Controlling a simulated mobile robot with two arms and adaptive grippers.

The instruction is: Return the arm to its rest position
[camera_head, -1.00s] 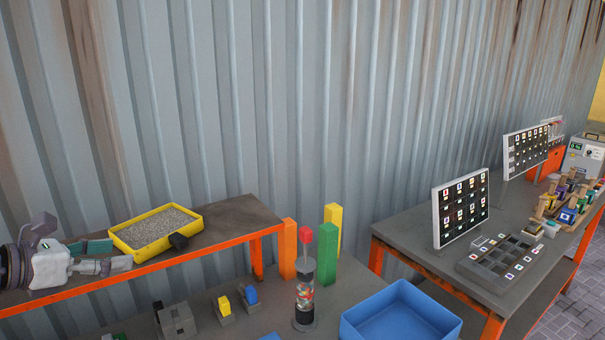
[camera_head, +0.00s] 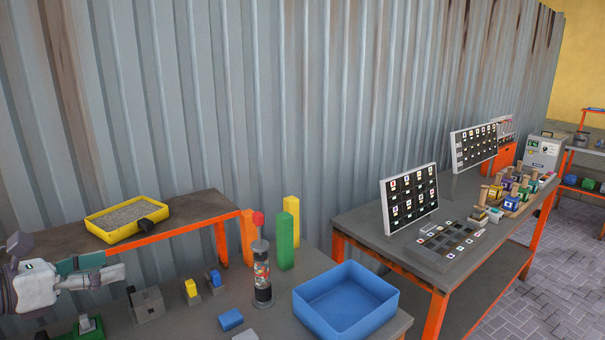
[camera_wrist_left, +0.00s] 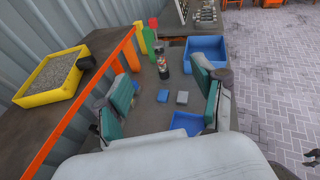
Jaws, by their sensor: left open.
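My left gripper (camera_head: 104,268) comes in from the left edge of the head view, above the near bench. It has grey and green fingers. In the left wrist view the fingers (camera_wrist_left: 162,104) stand wide apart with nothing between them; the bench top shows below. The near bench (camera_head: 200,320) holds a blue tray (camera_head: 345,302), a clear cylinder with a red top (camera_head: 261,275) and small blocks.
A yellow tray of gravel (camera_head: 126,217) stands on the raised orange-edged shelf (camera_head: 196,208) at left. Orange, green and yellow posts (camera_head: 286,240) stand behind the cylinder. A second table (camera_head: 400,262) on the right carries panels and a sorting tray. Paved floor (camera_head: 520,300) is clear at right.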

